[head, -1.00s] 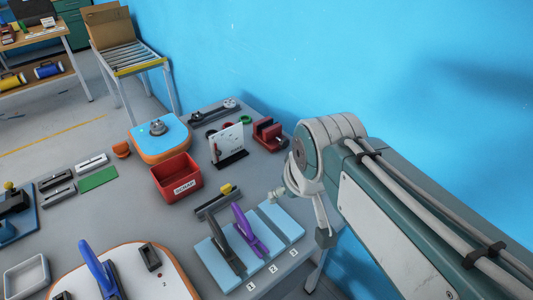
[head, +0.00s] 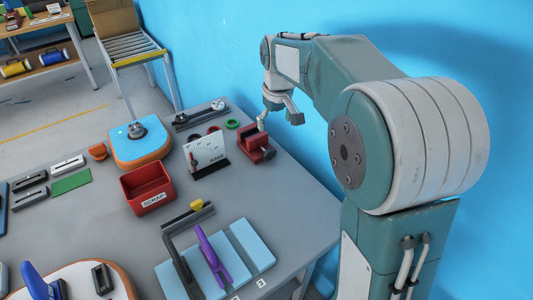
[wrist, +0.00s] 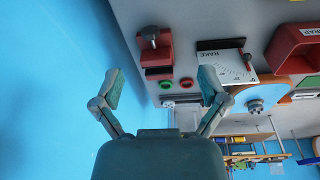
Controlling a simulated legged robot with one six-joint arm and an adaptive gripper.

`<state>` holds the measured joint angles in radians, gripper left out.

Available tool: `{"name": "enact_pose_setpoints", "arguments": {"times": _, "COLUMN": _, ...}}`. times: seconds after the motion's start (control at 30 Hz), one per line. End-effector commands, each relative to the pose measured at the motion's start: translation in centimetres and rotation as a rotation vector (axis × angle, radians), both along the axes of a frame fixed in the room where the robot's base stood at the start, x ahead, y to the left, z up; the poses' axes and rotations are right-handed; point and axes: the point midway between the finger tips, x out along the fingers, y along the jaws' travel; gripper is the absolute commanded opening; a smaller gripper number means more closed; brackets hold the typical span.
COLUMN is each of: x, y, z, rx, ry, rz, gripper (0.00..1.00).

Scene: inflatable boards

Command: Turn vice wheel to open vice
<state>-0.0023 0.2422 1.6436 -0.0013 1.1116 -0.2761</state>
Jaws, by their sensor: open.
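The red vice (head: 255,146) stands near the table's right edge, close to the blue wall. In the wrist view the vice (wrist: 157,62) lies ahead, between the finger directions, with a grey round part (wrist: 149,34) at its outer end. That part, perhaps the wheel, shows small and dark in the head view (head: 269,154). My gripper (head: 279,119) is above and slightly behind the vice, apart from it. Its fingers are spread wide and empty in the wrist view (wrist: 160,82).
A white gauge plate (head: 205,153) stands left of the vice. Red and green rings (head: 232,124) lie behind it. A red scrap bin (head: 148,188) and a blue-orange board (head: 139,148) are farther left. Light blue pads (head: 248,240) lie in front. The wall (head: 230,50) is close.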

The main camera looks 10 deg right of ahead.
Motion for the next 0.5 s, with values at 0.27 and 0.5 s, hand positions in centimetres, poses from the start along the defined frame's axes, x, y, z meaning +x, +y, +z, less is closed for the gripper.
{"name": "enact_pose_setpoints", "arguments": {"times": 0.27, "x": 5.8, "y": -0.4, "z": -5.2, "rx": -0.003, "ry": 0.083, "rz": 0.060, "gripper": 0.93}}
{"name": "enact_pose_setpoints", "arguments": {"times": 0.5, "x": 8.8, "y": -0.2, "z": -9.1, "rx": -0.007, "ry": 0.133, "rz": 0.103, "gripper": 0.93}}
